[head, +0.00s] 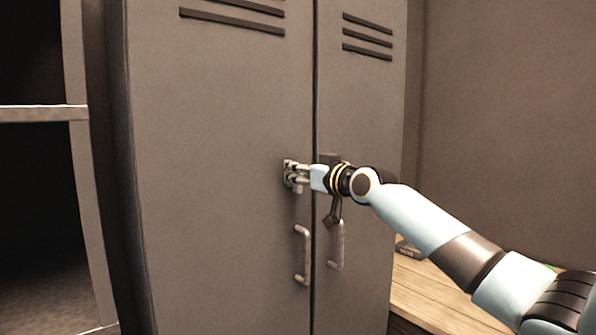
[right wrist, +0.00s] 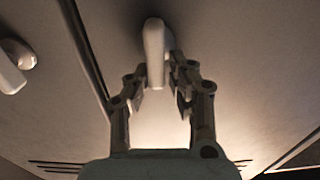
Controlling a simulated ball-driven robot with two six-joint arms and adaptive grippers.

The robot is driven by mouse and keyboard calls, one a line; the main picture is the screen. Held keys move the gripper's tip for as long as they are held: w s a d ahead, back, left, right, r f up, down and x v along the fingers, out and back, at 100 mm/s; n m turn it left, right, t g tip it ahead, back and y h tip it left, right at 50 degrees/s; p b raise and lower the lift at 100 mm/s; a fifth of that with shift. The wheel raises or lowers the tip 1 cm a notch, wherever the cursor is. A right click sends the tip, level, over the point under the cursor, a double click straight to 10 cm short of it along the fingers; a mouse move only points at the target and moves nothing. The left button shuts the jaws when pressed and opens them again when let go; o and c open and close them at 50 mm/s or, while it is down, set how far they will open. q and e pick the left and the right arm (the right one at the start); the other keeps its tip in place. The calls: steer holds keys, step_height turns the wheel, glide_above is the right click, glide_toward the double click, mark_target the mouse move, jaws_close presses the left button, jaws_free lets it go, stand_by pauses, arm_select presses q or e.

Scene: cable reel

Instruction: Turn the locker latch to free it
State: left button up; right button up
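The latch is a small pale lever on the left locker door (head: 205,150), near the seam between the doors. In the head view its lower end (head: 297,189) shows just under my right gripper (head: 291,172), which hides the rest. In the right wrist view the latch (right wrist: 154,45) is a pale bar with a rounded end, standing between the fingertips of my right gripper (right wrist: 159,72). The fingers are drawn in close on both sides and look shut on it. Fine contact at the pads is hard to see. My left gripper is not in view.
Below the latch, the left door has a bar handle (head: 302,256); the right door's handle (head: 337,246) is beside it. Open dark shelving (head: 40,114) stands at left. A wooden surface (head: 435,297) lies at lower right, behind my arm. Both doors look closed.

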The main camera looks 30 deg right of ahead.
steer(key=shift+d, duration=0.15)
jaws_close()
steer(key=shift+d+m, duration=0.15)
steer(key=shift+m, duration=0.55)
steer(key=shift+d+f+m+p, duration=0.4)
steer(key=shift+f+m+p, duration=0.1)
steer(key=shift+m, duration=2.25)
steer(key=shift+d+f+m+p, duration=0.35)
steer(key=shift+f+m, duration=0.1)
steer(key=shift+m, duration=2.35)
steer(key=shift+d+f+m+p, duration=0.4)
steer(key=shift+f+m+p, duration=0.1)
steer(key=shift+m, duration=2.25)
steer(key=o, duration=0.5)
jaws_free()
steer(key=shift+w, duration=0.1)
steer(key=shift+o, duration=0.7)
steer(key=shift+w+a, duration=0.1)
